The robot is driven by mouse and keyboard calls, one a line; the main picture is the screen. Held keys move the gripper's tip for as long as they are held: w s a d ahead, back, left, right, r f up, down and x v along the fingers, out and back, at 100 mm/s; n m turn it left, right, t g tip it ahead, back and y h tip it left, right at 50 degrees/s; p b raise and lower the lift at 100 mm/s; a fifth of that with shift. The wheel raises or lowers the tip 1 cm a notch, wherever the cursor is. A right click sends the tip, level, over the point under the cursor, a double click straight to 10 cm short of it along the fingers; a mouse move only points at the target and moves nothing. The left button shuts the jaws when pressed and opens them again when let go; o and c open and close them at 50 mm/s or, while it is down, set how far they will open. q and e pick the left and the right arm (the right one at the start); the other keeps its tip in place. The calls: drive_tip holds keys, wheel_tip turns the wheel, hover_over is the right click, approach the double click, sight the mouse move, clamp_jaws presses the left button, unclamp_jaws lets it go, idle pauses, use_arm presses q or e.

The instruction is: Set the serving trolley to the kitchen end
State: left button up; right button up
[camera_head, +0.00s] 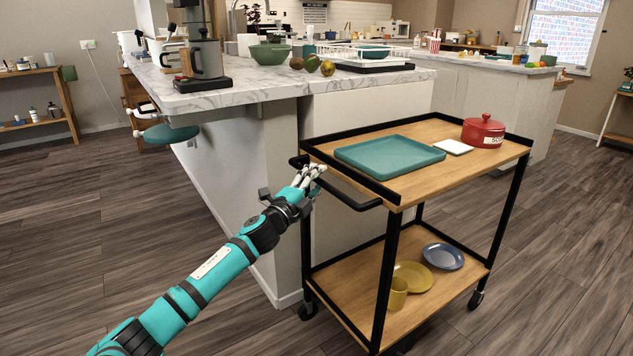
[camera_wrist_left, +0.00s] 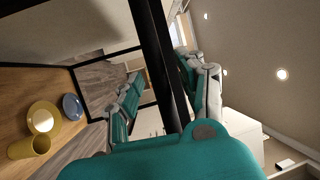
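The serving trolley (camera_head: 325,277) is a two-shelf wooden cart with a black metal frame and wheels. It stands right beside the kitchen island, its black push handle (camera_head: 352,201) facing me. My left gripper (camera_head: 309,178) is at the left end of the handle. In the left wrist view its two fingers (camera_wrist_left: 166,100) are spread, with a black bar (camera_wrist_left: 158,55) of the trolley passing between them. A gap shows on the left side; whether either finger touches the bar, I cannot tell. My right gripper is out of view.
A teal tray (camera_head: 390,154), a white square (camera_head: 453,147) and a red pot (camera_head: 483,132) stand on the top shelf. A yellow cup (camera_head: 397,294) and plates (camera_head: 443,256) are below. The marble-topped island (camera_head: 270,93) blocks the far left side. Open floor (camera_head: 560,240) lies right.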

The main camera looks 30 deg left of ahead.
use_arm(q)
drive_tip(key=shift+w, duration=0.15)
clamp_jaws()
idle(0.4)
